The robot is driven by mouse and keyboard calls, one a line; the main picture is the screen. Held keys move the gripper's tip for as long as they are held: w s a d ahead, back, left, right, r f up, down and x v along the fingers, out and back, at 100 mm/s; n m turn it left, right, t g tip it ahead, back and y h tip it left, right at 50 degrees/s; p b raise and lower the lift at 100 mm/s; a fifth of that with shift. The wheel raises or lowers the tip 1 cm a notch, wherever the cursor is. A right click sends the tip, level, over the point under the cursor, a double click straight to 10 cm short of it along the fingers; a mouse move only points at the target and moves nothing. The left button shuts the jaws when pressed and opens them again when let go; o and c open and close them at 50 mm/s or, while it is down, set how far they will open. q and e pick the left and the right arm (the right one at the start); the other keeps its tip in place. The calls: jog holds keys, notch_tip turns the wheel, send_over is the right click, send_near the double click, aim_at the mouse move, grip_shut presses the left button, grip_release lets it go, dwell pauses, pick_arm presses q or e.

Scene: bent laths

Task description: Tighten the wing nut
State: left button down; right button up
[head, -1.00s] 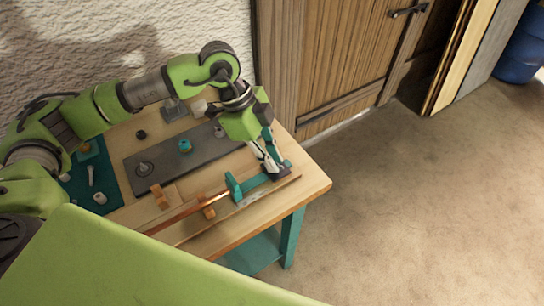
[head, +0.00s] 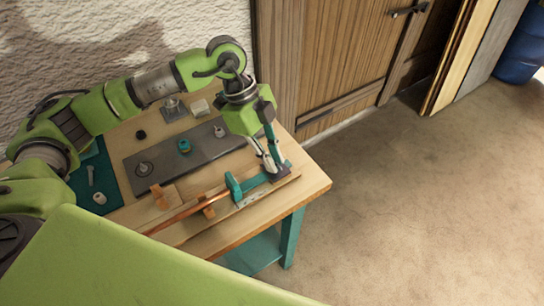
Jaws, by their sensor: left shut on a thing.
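A teal clamp (head: 254,182) sits near the right end of the bench, across a wooden lath fixture. My left gripper (head: 273,168) points down at the clamp's right end, beside a dark block there. Its fingers are shut on a small part at that end, taken to be the wing nut, which the fingertips hide. A thin reddish-brown lath (head: 186,214) runs from the clamp toward the lower left, against wooden blocks (head: 160,196). My right gripper is not in view.
A dark grey mat (head: 165,163) holds a teal knob (head: 184,146) and small metal parts. A teal mat (head: 80,176) with small tools lies at the left of the bench (head: 314,184). A wooden door (head: 330,60) stands behind; the floor at right is clear.

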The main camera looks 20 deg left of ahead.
pick_arm(q)
jog(key=m, duration=0.1)
jog(key=m+g, duration=0.1)
jog(key=m, duration=0.2)
jog(key=shift+w+d+m+g+y, duration=0.15)
jog(key=shift+w+m+g+y, duration=0.1)
jog(key=shift+m+g+y, duration=0.05)
jog(key=m+g+y+b, duration=0.1)
jog(key=m, duration=0.3)
jog(key=shift+w+d+b, duration=0.1)
jog(key=shift+w+b, duration=0.05)
jog(key=shift+b, duration=0.15)
jog(key=m+y+b, duration=0.1)
jog(key=m, duration=0.1)
jog(key=m+y, duration=0.1)
jog(key=m, duration=0.1)
jog(key=shift+d+m+g+b, duration=0.2)
jog(key=shift+m+g+b, duration=0.2)
jog(key=shift+m+y+b, duration=0.6)
jog(key=shift+m+b, duration=0.05)
jog(key=shift+m, duration=0.85)
jog(key=shift+d, duration=0.1)
jog(key=c, duration=2)
grip_release()
jog(key=shift+r, duration=0.1)
